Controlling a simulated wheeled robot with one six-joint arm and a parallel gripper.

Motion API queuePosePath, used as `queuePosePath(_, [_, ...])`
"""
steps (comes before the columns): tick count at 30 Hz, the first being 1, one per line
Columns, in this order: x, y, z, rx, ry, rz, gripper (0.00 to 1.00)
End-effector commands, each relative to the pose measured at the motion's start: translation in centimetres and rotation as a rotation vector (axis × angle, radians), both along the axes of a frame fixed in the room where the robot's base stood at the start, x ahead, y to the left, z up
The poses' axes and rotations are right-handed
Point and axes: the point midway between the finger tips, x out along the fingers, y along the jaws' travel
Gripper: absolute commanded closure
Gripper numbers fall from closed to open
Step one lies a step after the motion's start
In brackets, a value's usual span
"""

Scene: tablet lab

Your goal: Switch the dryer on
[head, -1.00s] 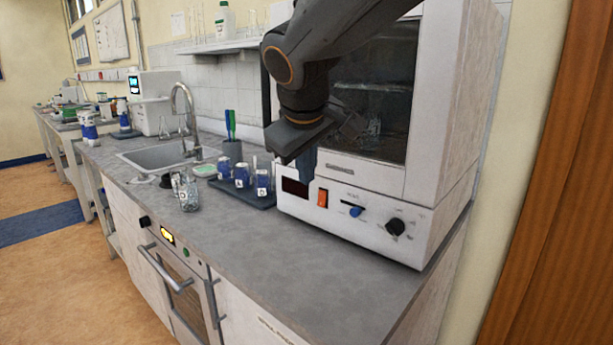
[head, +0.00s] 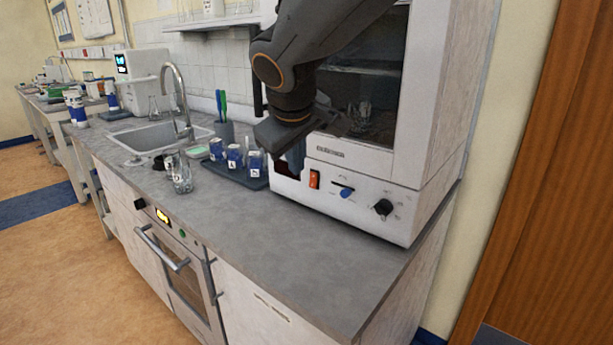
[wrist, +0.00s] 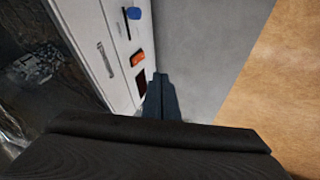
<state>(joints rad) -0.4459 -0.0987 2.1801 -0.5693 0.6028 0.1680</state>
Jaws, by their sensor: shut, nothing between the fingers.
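The dryer, a white cabinet (head: 430,110) with a dark glass door (head: 365,85), stands on the counter. Its front panel (head: 325,200) carries an orange rocker switch (head: 314,179), a blue slider (head: 346,193), a black knob (head: 383,207) and a dark display, partly hidden by my gripper. In the wrist view the switch (wrist: 137,58) and display (wrist: 141,80) show. My gripper (head: 291,166) is shut and empty, in front of the panel's left end. In the wrist view its fingertips (wrist: 162,78) are beside the display, short of the switch. Contact and the switch's position cannot be told.
A dark tray (head: 240,176) with blue-labelled containers stands left of the dryer. The counter (head: 290,240) before the dryer is clear. An oven (head: 180,270) sits below.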

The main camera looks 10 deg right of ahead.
Motion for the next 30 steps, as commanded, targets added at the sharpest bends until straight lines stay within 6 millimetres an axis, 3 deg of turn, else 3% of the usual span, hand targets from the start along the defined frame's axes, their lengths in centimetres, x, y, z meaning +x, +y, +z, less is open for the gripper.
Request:
queuePosePath(5, [1.0,-0.2,-1.5,-0.002,0.004,-0.002,1.00])
queuePosePath(18, [5.7,-0.8,-8.4,-0.002,0.004,-0.002,1.00])
queuePosePath(24, [7.6,-2.8,-8.3,0.000,0.001,-0.002,1.00])
queuePosePath(30, [8.3,-3.4,-8.5,0.001,0.001,0.001,1.00])
